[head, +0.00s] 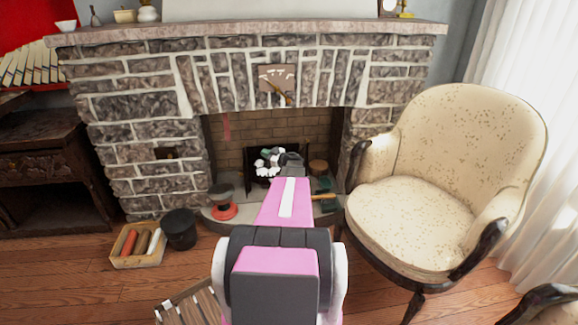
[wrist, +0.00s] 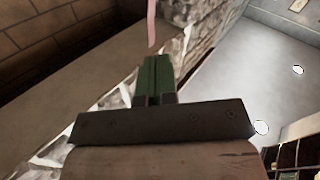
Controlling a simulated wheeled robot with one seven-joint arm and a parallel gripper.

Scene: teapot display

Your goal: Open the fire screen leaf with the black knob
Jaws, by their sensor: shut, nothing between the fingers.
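My gripper (wrist: 155,62) shows in the wrist view with its two green fingers together and nothing between them. In the head view my pink arm reaches to the fireplace opening, and its end covers part of what is there. A dark panel (head: 251,155), possibly part of the fire screen, shows behind the end of my arm, in front of the brick back wall. I cannot make out a black knob or separate leaves in either view. The wrist view shows no screen leaf at the fingertips; they point at stone and a pale ledge.
A thin pink strip (wrist: 151,24) hangs just beyond the fingertips; a similar red strip (head: 226,126) hangs at the opening's left. A red-based pot (head: 222,207) stands on the hearth. A black bucket (head: 180,230) and wooden box (head: 138,246) stand left, a cream armchair (head: 415,215) right.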

